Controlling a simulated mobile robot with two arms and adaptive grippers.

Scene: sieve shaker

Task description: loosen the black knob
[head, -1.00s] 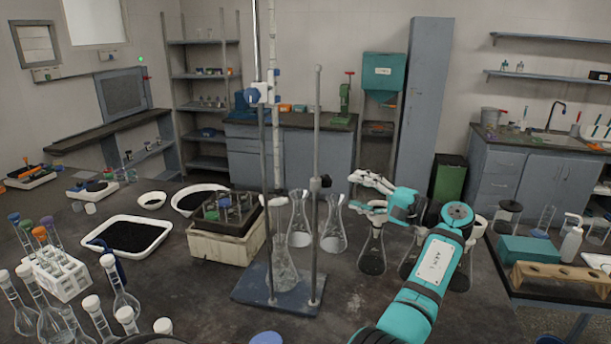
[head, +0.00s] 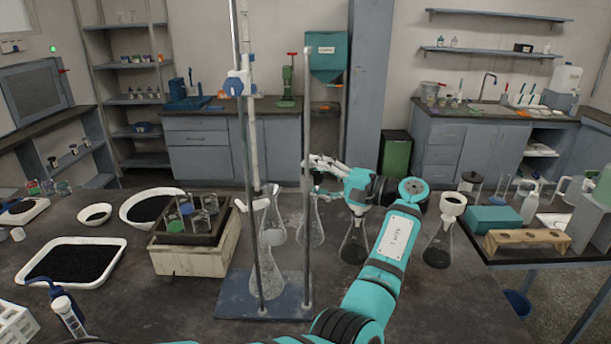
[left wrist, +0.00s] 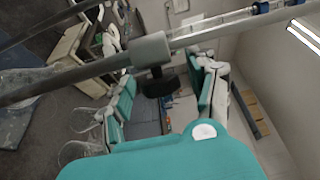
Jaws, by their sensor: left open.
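The black knob (left wrist: 160,84) sticks out of a grey clamp collar (left wrist: 150,50) on a metal rod, seen in the left wrist view. My left gripper (head: 320,177) is open, its fingers pointing left at the right-hand upright rod (head: 307,130) of the stand. In the left wrist view its two fingers lie on either side of the knob, with gaps visible; I cannot tell if either touches it. In the head view the knob is hidden or too small to make out at the fingers. My right gripper is not in view.
The stand's blue base (head: 285,303) sits on the dark bench. Glass flasks (head: 355,243) stand close behind and beneath my gripper. A tall glass tube (head: 252,130) is clamped by the left rod. A wooden box (head: 190,258) with vials is left of the stand.

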